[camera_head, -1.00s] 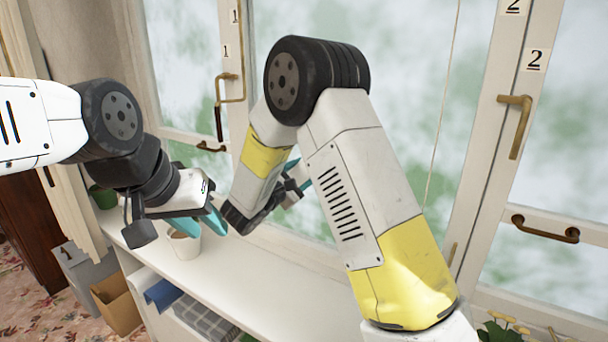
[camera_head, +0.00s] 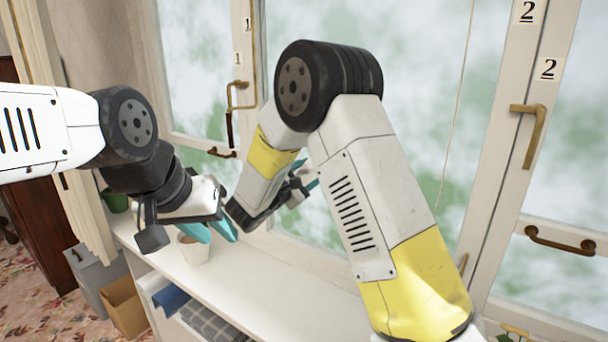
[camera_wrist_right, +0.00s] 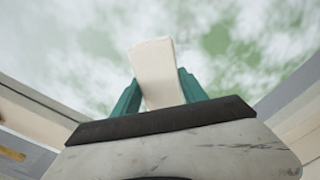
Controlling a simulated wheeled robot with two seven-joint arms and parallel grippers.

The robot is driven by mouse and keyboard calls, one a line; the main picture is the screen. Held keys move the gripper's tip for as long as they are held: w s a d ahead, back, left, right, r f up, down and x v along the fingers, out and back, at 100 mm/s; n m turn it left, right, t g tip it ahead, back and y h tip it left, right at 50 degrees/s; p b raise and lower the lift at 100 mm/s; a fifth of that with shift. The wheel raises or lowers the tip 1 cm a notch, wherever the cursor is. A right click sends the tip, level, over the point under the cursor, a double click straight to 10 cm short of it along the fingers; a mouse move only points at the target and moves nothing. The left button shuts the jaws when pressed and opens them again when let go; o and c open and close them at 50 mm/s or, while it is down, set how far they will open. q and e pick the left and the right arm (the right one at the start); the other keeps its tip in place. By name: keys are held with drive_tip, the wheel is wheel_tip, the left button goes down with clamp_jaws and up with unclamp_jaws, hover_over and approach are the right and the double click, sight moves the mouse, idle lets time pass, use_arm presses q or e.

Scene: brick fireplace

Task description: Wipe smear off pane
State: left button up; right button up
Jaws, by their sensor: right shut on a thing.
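My right gripper (camera_wrist_right: 155,95) is shut on a white block-like wiping piece (camera_wrist_right: 153,62), whose free end points at the window. In the head view the right gripper (camera_head: 308,183) is partly hidden behind my right arm, close to the middle pane (camera_head: 420,60). I cannot tell whether the piece touches the glass. The pane has cloudy white patches over green; I cannot single out a smear. My left gripper (camera_head: 212,231) hangs above the sill at the left, its teal fingers apart, with nothing seen between them.
A white pot (camera_head: 193,250) stands on the white sill (camera_head: 265,285) just below my left gripper. Brass handles (camera_head: 535,130) stick out from the frames. A cord (camera_head: 455,120) hangs before the middle pane. A cardboard box (camera_head: 125,305) stands on the floor at left.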

drive_tip(key=s+d, duration=1)
drive_tip(key=d, duration=0.6)
drive_tip(key=shift+s, duration=0.4)
idle(1.3)
